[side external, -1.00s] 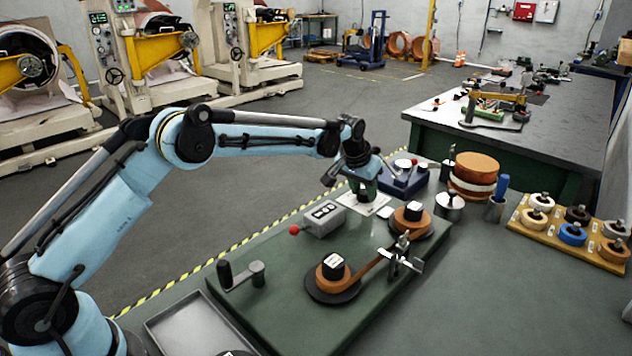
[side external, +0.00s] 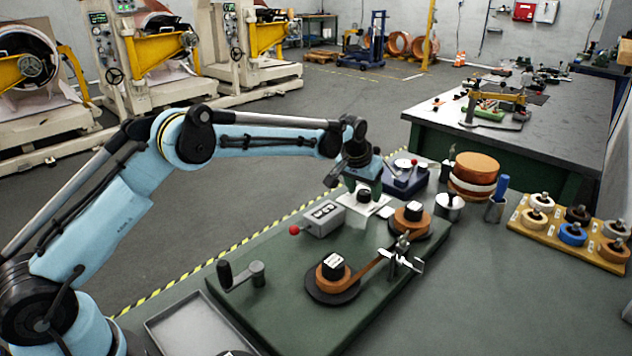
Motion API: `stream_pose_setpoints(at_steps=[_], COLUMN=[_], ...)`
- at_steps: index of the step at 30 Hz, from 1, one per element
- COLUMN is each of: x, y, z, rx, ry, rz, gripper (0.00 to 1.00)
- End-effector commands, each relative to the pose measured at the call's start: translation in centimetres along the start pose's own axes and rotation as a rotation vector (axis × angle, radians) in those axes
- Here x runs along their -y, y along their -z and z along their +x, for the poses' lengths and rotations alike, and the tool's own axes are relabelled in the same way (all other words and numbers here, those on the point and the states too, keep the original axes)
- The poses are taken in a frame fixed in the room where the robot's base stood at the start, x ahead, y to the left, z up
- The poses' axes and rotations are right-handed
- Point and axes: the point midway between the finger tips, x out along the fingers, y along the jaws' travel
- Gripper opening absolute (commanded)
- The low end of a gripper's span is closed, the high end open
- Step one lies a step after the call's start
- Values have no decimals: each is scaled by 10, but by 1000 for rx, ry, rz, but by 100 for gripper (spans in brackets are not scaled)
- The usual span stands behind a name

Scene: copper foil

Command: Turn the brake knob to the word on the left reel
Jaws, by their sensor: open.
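My gripper (side external: 361,189) points down over a white plate (side external: 376,210) at the far end of the green base (side external: 290,300). A dark round knob (side external: 363,196) shows on the plate, just below the green fingers. The nearer copper reel (side external: 331,288), left in the picture, has a white-topped block (side external: 333,260) with dark print too small to read. The farther reel (side external: 410,224), to the right, has a similar block (side external: 414,208). The markings around the knob are not legible.
A grey box with a red-ended lever (side external: 324,218) stands close to the plate. A metal clamp (side external: 402,258) stands by the foil strip. A blue box (side external: 405,181) with levers is behind the gripper.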

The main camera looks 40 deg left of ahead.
Motion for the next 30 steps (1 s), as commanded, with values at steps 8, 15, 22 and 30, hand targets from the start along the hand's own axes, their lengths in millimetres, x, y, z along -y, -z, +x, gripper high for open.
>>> stream_pose_setpoints(at_steps=[8, 15, 22, 30], x=[0, 0, 0, 0], y=[0, 0, 0, 0], z=[-13, -52, -94, -119], rx=[0, 0, 0, 0], ry=[0, 0, 0, 0], rz=[0, 1, 1, 1], gripper=[63, 63, 63, 63])
